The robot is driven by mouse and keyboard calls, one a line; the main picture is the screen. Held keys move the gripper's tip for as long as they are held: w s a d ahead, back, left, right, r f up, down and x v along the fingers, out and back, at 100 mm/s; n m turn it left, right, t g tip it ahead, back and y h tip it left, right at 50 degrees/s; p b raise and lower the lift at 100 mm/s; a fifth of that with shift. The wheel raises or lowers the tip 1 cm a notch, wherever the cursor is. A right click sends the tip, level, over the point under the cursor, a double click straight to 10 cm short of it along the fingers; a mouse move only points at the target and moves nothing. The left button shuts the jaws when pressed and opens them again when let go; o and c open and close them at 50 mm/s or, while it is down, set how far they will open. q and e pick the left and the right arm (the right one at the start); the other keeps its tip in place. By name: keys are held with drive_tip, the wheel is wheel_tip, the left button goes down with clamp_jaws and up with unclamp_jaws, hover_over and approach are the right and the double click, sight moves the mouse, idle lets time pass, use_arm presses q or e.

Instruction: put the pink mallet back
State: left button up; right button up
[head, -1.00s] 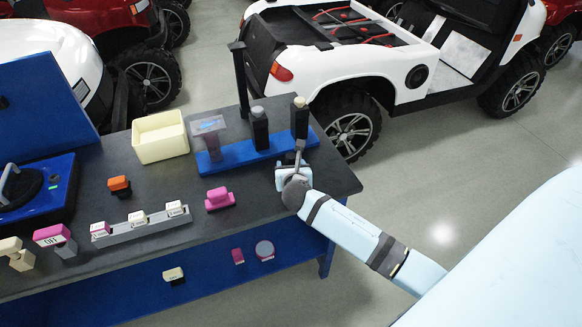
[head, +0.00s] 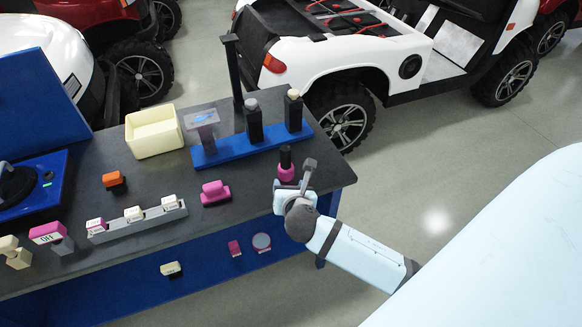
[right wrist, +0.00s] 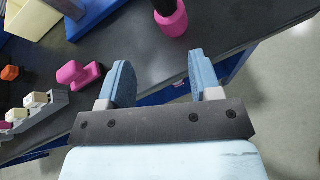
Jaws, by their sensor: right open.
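What looks like the pink mallet (head: 286,173) stands upright near the table's right edge, its pink part down and its black part up. It also shows at the top of the right wrist view (right wrist: 172,22), with its black top cut off by the frame. My right gripper (head: 296,184) is open at the table's right edge, just in front of the mallet. In the right wrist view its two blue fingers (right wrist: 160,80) are apart with nothing between them. The mallet is beyond the fingertips. My left gripper is not in view.
A blue rack (head: 230,149) behind the mallet holds two black upright pieces and a clear cup. A pink block (head: 215,193) lies to the left, near a grey strip (head: 140,222) with small blocks. A cream bin (head: 154,133) stands farther back. Floor is clear at right.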

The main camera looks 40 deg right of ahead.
drive_tip(key=s+a+f+m+y, duration=0.4)
drive_tip(key=s+m, duration=0.4)
drive_tip(key=m, duration=0.4)
drive_tip(key=s+a+f+m+y, duration=0.4)
drive_tip(key=s+a+f+m, duration=0.3)
drive_tip(key=m, duration=0.6)
drive_tip(key=shift+s+m+g+y, duration=0.3)
drive_tip(key=shift+s+y, duration=0.1)
drive_tip(key=shift+s, duration=0.2)
drive_tip(key=shift+d+r, duration=0.1)
drive_tip(key=shift+r, duration=0.05)
wheel_tip(320, 180, up, 8)
drive_tip(key=p, duration=0.8)
drive_tip(key=shift+d, duration=0.2)
